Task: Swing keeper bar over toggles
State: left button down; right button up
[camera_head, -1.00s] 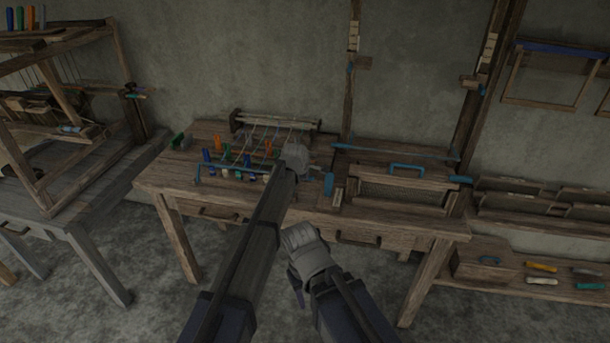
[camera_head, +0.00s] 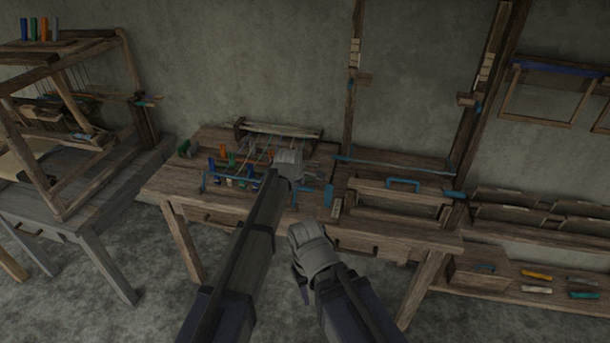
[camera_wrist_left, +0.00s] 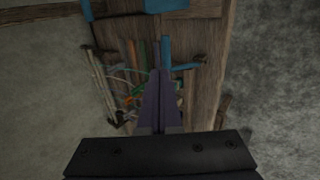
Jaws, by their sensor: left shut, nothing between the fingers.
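The coloured toggles (camera_head: 223,151), blue, orange, green and pale, stand in a row on the left half of the middle workbench. A thin blue bar (camera_head: 234,172), apparently the keeper bar, runs along their front side; my left arm hides its right part. In the left wrist view a blue bar (camera_wrist_left: 165,50) lies just beyond the fingertips. My left gripper (camera_wrist_left: 155,73) is shut and empty, pointing down over the toggle area; contact with the bar cannot be told. My right gripper (camera_head: 301,284) hangs low in front of the bench, its fingers mostly hidden.
A blue block (camera_head: 328,196) and a wooden frame with a blue handle (camera_head: 404,182) are on the bench's right half. A rack with pale rods (camera_head: 280,130) stands behind the toggles. A loom (camera_head: 75,120) stands left; shelves (camera_head: 540,215) are at right.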

pick_arm(q)
jog(key=p+v, duration=0.3)
jog(key=v, duration=0.2)
jog(key=shift+w+d+r, duration=0.1)
jog(key=shift+d+r, duration=0.1)
jog(key=shift+r, duration=0.05)
dwell(0.8)
